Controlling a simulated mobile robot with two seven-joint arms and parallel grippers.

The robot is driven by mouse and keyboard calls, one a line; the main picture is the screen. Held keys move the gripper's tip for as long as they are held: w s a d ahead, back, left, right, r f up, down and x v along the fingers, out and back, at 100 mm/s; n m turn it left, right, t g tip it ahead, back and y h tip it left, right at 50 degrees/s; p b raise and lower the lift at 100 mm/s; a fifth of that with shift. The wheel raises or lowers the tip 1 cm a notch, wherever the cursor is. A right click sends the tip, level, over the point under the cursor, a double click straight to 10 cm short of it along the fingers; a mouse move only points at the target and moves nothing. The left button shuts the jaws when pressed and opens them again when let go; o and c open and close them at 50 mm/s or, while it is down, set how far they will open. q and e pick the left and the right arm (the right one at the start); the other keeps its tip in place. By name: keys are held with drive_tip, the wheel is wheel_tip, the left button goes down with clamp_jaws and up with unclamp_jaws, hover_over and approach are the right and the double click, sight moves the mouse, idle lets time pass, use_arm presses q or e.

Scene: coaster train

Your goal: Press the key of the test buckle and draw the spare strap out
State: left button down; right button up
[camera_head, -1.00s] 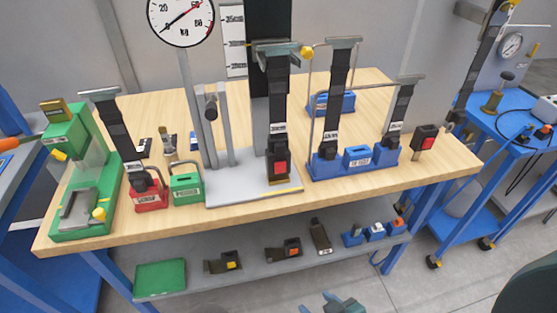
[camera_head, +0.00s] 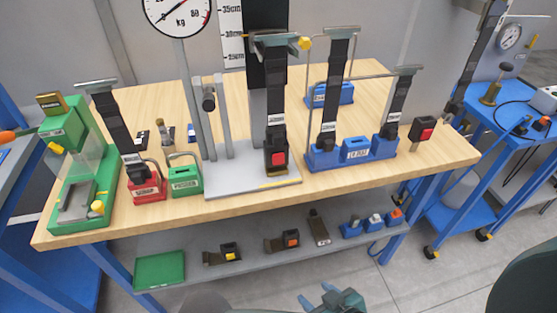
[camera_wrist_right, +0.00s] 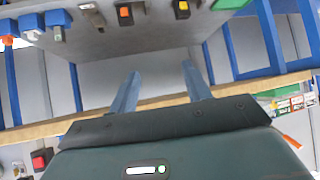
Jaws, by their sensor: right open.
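A black buckle with a red key (camera_head: 277,158) is on the grey test stand (camera_head: 225,179), with a black strap (camera_head: 276,100) running up from it to a bar. Two more black straps stand in the blue block (camera_head: 356,152); I cannot tell which strap is the spare one. Another black buckle with a red key (camera_head: 423,129) is at the table's right end. My right gripper (camera_head: 322,296) is open and empty, low in front of the shelf; its spread fingers show in the right wrist view (camera_wrist_right: 161,74). My left gripper is not in view.
The wooden table (camera_head: 350,190) has an overhanging front edge. The shelf below (camera_head: 255,264) holds a green tray (camera_head: 160,270) and several buckles. A green fixture (camera_head: 75,160), a red block (camera_head: 148,188) and a green block (camera_head: 185,180) are at left. A blue trolley (camera_head: 500,155) stands at right.

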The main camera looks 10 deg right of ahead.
clamp_jaws()
idle(0.3)
idle(1.2)
